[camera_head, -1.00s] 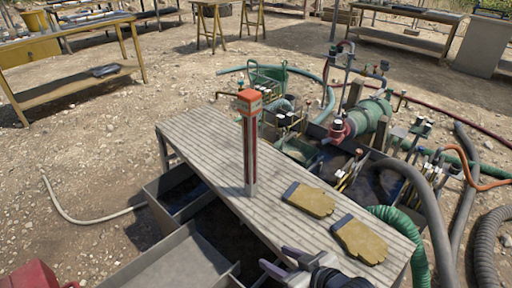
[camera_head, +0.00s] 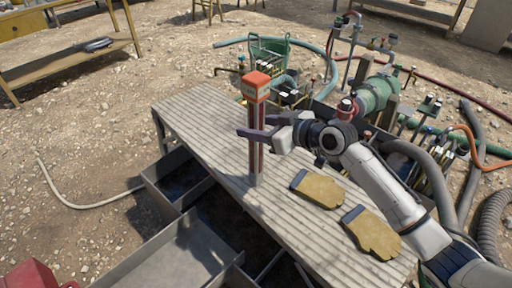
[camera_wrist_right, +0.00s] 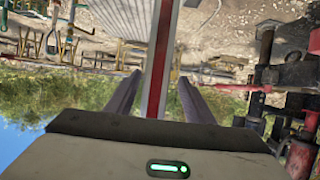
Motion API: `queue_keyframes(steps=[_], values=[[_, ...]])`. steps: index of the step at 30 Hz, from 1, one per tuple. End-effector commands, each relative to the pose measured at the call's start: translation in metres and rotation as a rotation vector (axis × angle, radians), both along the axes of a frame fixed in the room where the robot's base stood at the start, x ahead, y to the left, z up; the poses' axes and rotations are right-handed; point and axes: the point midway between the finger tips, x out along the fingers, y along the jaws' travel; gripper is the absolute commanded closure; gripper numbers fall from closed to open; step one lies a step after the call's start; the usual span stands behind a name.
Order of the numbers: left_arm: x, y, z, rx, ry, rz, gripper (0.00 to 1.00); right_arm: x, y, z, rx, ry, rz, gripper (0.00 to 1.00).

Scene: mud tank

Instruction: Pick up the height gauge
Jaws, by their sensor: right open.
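The height gauge (camera_head: 256,150) is a tall upright post with an orange-red top and a red stripe, standing on the slatted metal table (camera_head: 190,115). My left gripper is not in view.
Two yellow work gloves (camera_head: 319,188) (camera_head: 372,233) lie on the table's right part, below my right arm. Grey open tanks (camera_head: 180,255) stand in front of the table. Pumps, green pipes (camera_head: 376,95) and hoses crowd the back right. The table's left end is clear.

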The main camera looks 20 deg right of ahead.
Motion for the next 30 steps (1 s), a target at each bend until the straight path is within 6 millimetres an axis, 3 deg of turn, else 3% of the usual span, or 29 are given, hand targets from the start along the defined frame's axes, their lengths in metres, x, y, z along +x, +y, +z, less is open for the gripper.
queue_keyframes(steps=[9,19,28,30], values=[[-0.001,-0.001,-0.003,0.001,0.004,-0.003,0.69,0.032,0.014,-0.025,0.002,0.001,0.000,0.52],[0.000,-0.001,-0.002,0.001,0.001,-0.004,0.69,0.037,0.017,-0.027,0.001,0.001,0.000,0.52],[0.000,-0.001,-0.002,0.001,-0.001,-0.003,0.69,0.037,0.017,-0.028,0.000,0.001,0.000,1.00],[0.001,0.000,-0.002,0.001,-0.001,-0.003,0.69,0.037,0.017,-0.028,0.000,0.001,0.000,1.00]])
